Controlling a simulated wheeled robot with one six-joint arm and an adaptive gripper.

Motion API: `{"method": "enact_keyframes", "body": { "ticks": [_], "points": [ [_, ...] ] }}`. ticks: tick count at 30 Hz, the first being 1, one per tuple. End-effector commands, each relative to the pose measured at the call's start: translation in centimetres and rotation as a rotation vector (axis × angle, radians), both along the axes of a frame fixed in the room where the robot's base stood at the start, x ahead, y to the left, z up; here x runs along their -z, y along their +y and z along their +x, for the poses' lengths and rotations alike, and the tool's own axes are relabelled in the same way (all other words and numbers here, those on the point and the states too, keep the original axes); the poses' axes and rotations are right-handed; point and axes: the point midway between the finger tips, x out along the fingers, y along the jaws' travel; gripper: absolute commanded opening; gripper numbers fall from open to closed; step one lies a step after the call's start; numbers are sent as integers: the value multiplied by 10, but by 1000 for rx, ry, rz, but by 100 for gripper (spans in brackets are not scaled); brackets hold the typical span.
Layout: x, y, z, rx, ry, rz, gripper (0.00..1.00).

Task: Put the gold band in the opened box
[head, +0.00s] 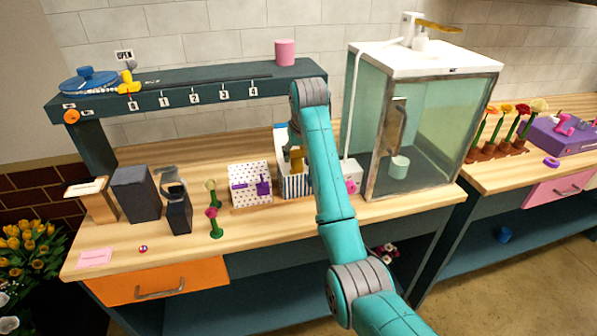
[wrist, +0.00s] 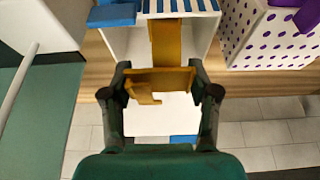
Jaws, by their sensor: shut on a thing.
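The gold band (wrist: 168,45) is a bent strip with a long leg, a crosspiece and a small curl. My gripper (wrist: 159,74) is shut on its crosspiece, with one dark finger at each end. The opened box (head: 296,187) is white with blue stripes and stands near the middle of the bench. In the wrist view, its white inside (wrist: 125,42) lies beneath the band. The band also shows as a gold patch (head: 297,158) at the box in the head view. My arm hides most of the gripper there. I cannot tell how deep the band is in the box.
A purple-dotted white box (head: 250,185) stands close on the left of the striped box. A glass cabinet (head: 420,130) and a small pink-and-white item (head: 351,184) are to the right. A dark shelf (head: 190,90) spans behind. The front left bench has free room.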

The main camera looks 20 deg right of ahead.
Motion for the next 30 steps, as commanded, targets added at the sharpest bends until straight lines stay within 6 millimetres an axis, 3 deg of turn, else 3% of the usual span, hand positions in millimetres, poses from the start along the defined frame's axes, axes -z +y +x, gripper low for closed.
{"method": "enact_keyframes", "body": {
  "ticks": [13,20,21,23,30],
  "points": [
    [51,0,-1,0,2,0,24],
    [55,0,0,0,-1,0,24],
    [55,0,0,0,0,0,67],
    [55,0,0,0,0,0,82],
    [54,0,0,0,0,0,85]
  ]
}}
